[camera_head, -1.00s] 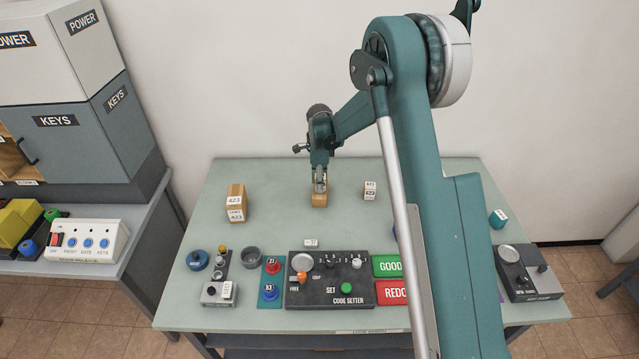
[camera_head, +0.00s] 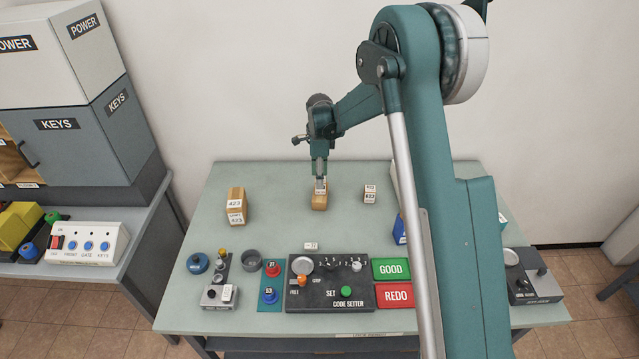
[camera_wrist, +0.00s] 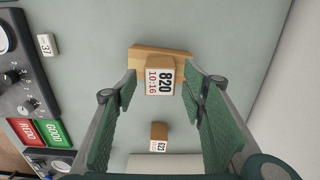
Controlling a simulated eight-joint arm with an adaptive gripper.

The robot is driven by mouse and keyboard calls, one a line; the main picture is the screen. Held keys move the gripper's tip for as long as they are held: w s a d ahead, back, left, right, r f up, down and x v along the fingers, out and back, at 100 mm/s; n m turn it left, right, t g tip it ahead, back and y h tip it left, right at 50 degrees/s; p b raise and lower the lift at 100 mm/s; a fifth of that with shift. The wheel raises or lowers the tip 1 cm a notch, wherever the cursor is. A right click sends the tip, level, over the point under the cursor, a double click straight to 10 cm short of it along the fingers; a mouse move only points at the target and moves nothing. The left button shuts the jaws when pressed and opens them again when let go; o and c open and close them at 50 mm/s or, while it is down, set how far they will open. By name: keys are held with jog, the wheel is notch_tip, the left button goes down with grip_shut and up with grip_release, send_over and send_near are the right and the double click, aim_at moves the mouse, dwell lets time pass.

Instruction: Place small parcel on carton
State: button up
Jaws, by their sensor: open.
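The small parcel (camera_wrist: 160,82), a tan box labelled 820 10:16, rests on top of a larger tan carton (camera_wrist: 140,58) in the wrist view. In the head view the parcel (camera_head: 320,186) shows small on the carton (camera_head: 319,201), near the middle back of the table. My gripper (camera_head: 320,177) is just above the parcel. In the wrist view its two green fingers (camera_wrist: 163,95) stand wide apart on either side, with gaps between them and the parcel. The carton's underside is hidden.
The code setter panel (camera_head: 322,297) lies in front, with GOOD (camera_head: 391,269) and REDO (camera_head: 394,295) pads. My arm covers part of the table's right side.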

notch_tip(320, 180, up, 7)
jog(key=shift+r, duration=0.2)
dwell(0.4)
dwell(0.6)
jog(key=s+d+r+n+t, duration=0.2)
jog(key=s+d+r+n, duration=0.3)
jog(key=s+r, duration=0.55)
jog(key=s+d+r+n+t, duration=0.1)
jog(key=s+d+r+n, duration=0.2)
jog(key=s+d+r, duration=0.65)
jog(key=s+d+n+t, duration=0.1)
jog(key=s+d+n, duration=0.1)
jog(key=s, duration=0.7)
jog(key=s+d+f+n+t, duration=0.1)
jog(key=s+n, duration=0.3)
jog(key=s, duration=0.6)
jog(key=s+d+n+t, duration=0.2)
jog(key=s+d+n, duration=0.1)
jog(key=s, duration=0.7)
jog(key=shift+d+f+n, duration=0.35)
jog(key=shift+d+n, duration=0.05)
jog(key=shift+n, duration=0.1)
